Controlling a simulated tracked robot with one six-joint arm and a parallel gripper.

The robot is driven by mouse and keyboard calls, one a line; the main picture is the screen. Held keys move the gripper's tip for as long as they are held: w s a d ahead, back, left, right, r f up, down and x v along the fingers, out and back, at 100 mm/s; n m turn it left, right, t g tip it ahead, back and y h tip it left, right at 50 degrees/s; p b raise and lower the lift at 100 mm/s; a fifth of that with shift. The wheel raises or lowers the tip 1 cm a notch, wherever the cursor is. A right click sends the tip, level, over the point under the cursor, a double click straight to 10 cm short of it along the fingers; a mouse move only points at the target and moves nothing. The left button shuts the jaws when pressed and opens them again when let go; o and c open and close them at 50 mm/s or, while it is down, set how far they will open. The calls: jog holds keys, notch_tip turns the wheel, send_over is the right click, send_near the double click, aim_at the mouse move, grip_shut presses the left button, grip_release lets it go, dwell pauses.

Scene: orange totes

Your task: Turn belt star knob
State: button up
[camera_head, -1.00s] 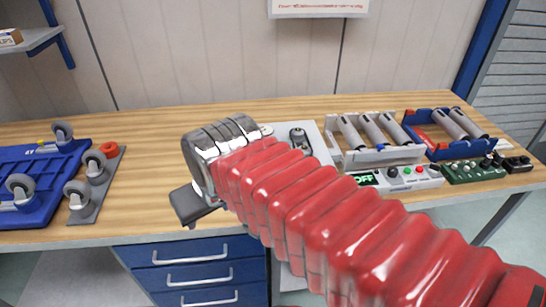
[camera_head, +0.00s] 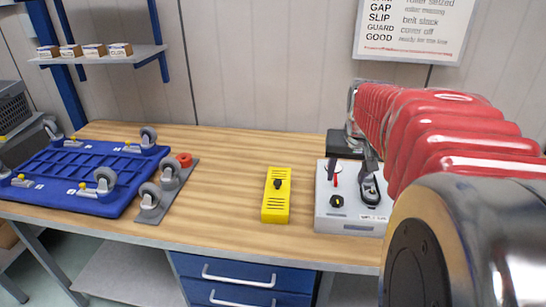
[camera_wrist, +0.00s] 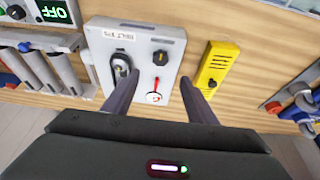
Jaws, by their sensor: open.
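A light grey box (camera_head: 352,222) stands on the bench with a small black knob (camera_head: 337,201) on top. In the wrist view the knob (camera_wrist: 160,58) has a pale pointer mark. A dial with a red needle (camera_wrist: 154,97) and a dark lever-like part (camera_wrist: 122,66) sit beside it, under a label that seems to read BELT. My gripper (camera_wrist: 159,80) is open and empty above this box, its two dark fingers pointing toward it. The dial and knob show between the fingers, and the fingers look apart from the knob.
A yellow box (camera_head: 277,207) with its own black knob stands left of the grey box. A blue wheeled dolly (camera_head: 80,178) and a grey plate (camera_head: 160,205) with casters lie further left. A tray with rollers (camera_wrist: 35,75) shows in the wrist view. Bare bench lies around the yellow box.

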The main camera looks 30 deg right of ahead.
aim_at(337, 200)
jog(key=x, duration=1.3)
jog(key=shift+w+f, duration=0.15)
jog(key=shift+f, duration=0.25)
jog(key=shift+c, duration=0.2)
